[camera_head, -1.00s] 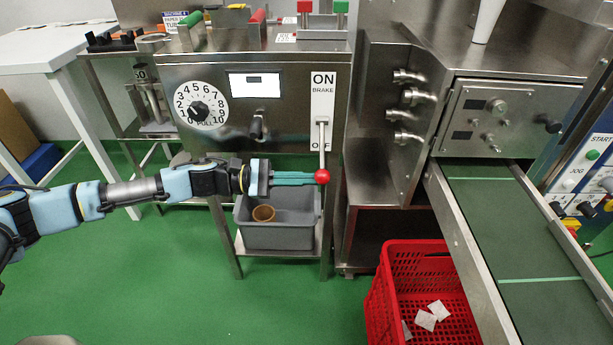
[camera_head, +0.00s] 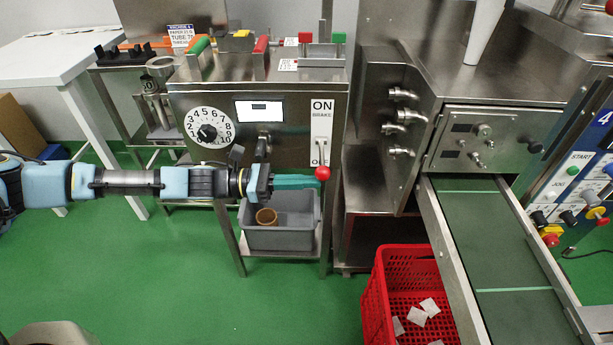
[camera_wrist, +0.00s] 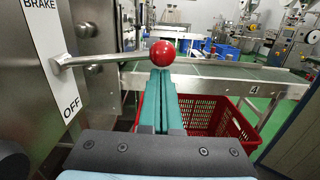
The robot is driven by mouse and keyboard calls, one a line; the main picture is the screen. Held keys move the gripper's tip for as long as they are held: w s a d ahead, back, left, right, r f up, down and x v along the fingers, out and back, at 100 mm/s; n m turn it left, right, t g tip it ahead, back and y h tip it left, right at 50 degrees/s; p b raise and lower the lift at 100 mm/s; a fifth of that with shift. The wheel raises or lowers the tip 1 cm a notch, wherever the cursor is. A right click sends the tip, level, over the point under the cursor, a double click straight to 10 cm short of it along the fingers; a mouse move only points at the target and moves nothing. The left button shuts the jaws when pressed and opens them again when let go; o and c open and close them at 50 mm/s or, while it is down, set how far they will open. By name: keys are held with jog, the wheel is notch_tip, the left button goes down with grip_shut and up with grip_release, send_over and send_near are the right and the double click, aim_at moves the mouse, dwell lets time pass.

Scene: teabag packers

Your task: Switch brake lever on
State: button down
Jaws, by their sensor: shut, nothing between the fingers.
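The brake lever is a metal rod with a red ball knob (camera_head: 323,173). It hangs low at the OFF end of a white ON/OFF brake plate (camera_head: 321,122) on the front of a steel machine. In the wrist view the red knob (camera_wrist: 162,53) is just beyond and above my fingertips, and the rod runs left to the plate. My gripper (camera_head: 318,181) has teal fingers, shut and empty, pointing right with tips at the knob's lower left. In the wrist view the shut fingers (camera_wrist: 160,78) end close under the knob; I cannot tell whether they touch it.
A grey bin (camera_head: 283,233) with a brown cup stands under my gripper. A red crate (camera_head: 378,300) with white packets is on the floor to the right, beside a green conveyor (camera_head: 485,230). Steel pipe fittings (camera_head: 403,115) stick out right of the lever.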

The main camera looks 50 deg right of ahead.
jog(key=shift+w+d+r+n+p, duration=0.1)
jog(key=shift+d+r+n+p, duration=0.05)
jog(key=shift+r+n+p, duration=1.85)
jog(key=shift+r, duration=0.2)
notch_tip(320, 180, down, 5)
jog(key=a+b, duration=0.1)
jog(key=b, duration=0.2)
jog(key=b+v, duration=0.2)
jog(key=v, duration=0.8)
jog(key=shift+a+r, duration=0.2)
jog(key=shift+r, duration=0.25)
